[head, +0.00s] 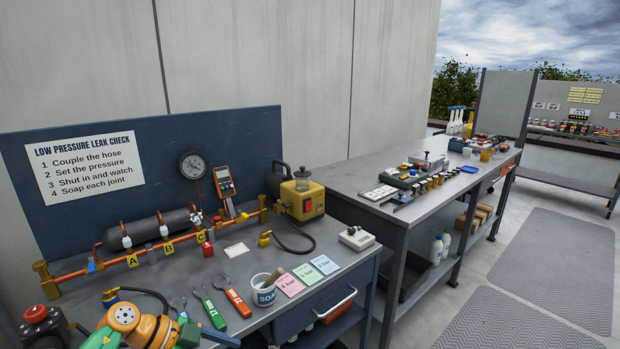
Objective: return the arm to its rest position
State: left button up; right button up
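Part of an arm of mine, in orange, white and green, shows at the bottom left of the head view, in front of the near workbench (215,262). It looks like my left arm. Its gripper cannot be made out; the lower part of the arm is cut off by the bottom edge. My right arm and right gripper do not show.
Close to the arm lie a green-handled tool (209,308), a red-handled tool (237,300), a white soap cup (264,289) and a red-topped dark box (39,320). A copper pipe rig (132,260) runs behind. Floor is free beside the second bench (400,205).

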pick_arm(q)
jog(key=d+f+n+t, duration=0.4)
jog(key=f+n+t, duration=0.2)
jog(key=f+t, duration=0.3)
jog(key=s+a+f+n+g+y, duration=0.1)
jog(key=s+a+f+n+y, duration=0.15)
jog(key=f, duration=0.45)
jog(key=s+a+f+n+y, duration=0.2)
jog(key=s+f+y, duration=0.15)
jog(key=f, duration=0.25)
jog(key=s+f+n+g+y, duration=0.1)
jog(key=s+f+g, duration=0.2)
jog(key=s, duration=0.8)
jog(key=s+a+f+n+g+y, duration=0.1)
jog(key=s+f+g, duration=0.2)
jog(key=s+f, duration=0.3)
jog(key=s+f+n+g+y, duration=0.1)
jog(key=s+f+g, duration=0.2)
jog(key=s, duration=1.3)
jog(key=shift+a+f+n+g+p, duration=0.2)
jog(key=shift+f+n+g+p, duration=0.2)
jog(key=shift+f, duration=0.55)
